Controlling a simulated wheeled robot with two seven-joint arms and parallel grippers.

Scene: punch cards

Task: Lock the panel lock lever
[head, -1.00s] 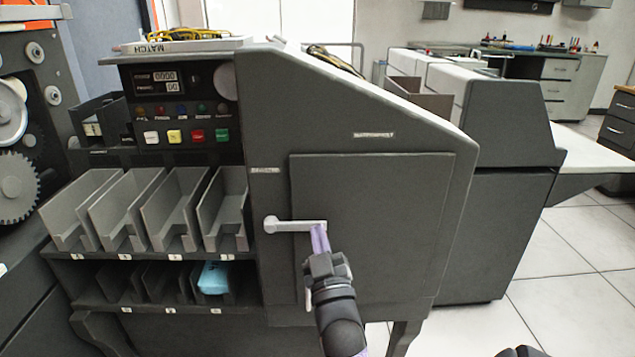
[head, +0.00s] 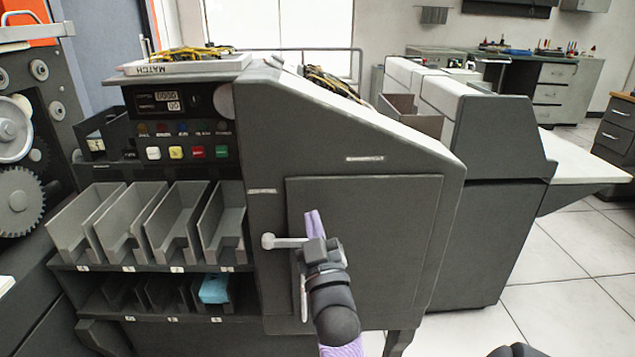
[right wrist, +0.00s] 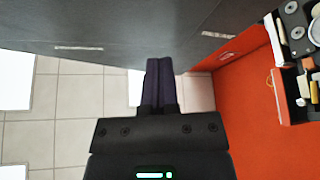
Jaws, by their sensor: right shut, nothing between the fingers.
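The panel lock lever (head: 285,242) is a light grey arm on the dark machine's front, with its round pivot at the left edge of the square panel (head: 395,245). It points right, roughly level. My right gripper (head: 313,214) has its purple fingers together and empty, pointing up in front of the panel. Its fingertips appear above the lever line, and its dark body hides the lever's right end. I cannot tell whether they touch. In the right wrist view the shut fingers (right wrist: 158,70) appear near the dark machine face, with no lever visible. My left gripper is out of view.
Grey card bins (head: 170,225) stand left of the panel, with a blue card stack (head: 214,289) on the lower shelf. A control panel with coloured buttons (head: 185,152) is above them. Open tiled floor (head: 560,275) lies to the right.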

